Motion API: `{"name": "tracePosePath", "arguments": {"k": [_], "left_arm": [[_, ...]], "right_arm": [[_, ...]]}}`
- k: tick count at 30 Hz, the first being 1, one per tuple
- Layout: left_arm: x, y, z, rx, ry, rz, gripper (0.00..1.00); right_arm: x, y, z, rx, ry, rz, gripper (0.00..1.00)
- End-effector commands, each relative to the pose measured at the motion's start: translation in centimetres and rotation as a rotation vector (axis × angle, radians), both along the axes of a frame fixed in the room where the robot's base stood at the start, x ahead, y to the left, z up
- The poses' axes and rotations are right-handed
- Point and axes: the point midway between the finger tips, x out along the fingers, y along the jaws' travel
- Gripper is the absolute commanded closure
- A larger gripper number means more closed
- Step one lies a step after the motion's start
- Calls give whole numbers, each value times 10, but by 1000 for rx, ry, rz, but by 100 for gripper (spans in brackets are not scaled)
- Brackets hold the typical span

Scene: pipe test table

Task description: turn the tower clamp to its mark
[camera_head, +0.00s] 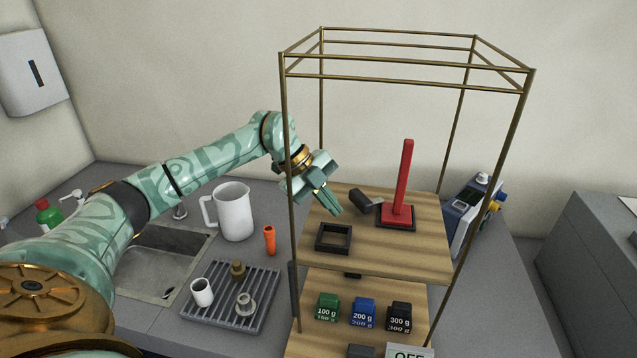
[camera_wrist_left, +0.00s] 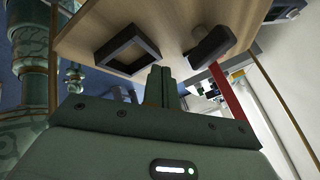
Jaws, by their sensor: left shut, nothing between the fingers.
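The tower is a brass-coloured frame (camera_head: 405,77) with wooden shelves. On its upper shelf (camera_head: 432,250), a red upright post (camera_head: 405,175) stands on a dark square base. A dark grey clamp-like piece (camera_head: 366,202) sits just left of the post, tilted; it also shows in the left wrist view (camera_wrist_left: 211,45). I cannot make out its mark. My left gripper (camera_head: 335,209) reaches into the frame from the left, above the shelf. It is shut and empty, left of the dark piece and apart from it. My right gripper is not in view.
A dark square ring (camera_head: 333,238) lies on the upper shelf below my left gripper. Green (camera_head: 327,307), blue (camera_head: 363,311) and black (camera_head: 399,316) weights stand on the lower shelf. The frame's thin uprights surround the shelf. A white jug (camera_head: 234,212) and a drying rack (camera_head: 262,312) are at left.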

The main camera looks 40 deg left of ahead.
Motion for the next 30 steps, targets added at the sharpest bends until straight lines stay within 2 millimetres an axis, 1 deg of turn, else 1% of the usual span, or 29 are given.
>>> {"name": "tracePosePath", "arguments": {"k": [3, 6, 9, 12, 25, 30], "left_arm": [[5, -14, -18, -2, 3, -1, 100], [23, -21, -14, -3, -3, 0, 100], [33, -25, -15, -2, -1, 1, 100], [39, -28, -16, 1, -2, 0, 100], [41, -29, -17, 2, -2, 0, 100], [41, -30, -16, 1, 0, 22, 100]], "right_arm": [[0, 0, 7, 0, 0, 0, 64], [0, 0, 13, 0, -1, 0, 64], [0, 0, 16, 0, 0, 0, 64], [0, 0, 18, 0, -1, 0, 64], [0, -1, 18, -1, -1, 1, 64], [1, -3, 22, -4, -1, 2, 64]]}}
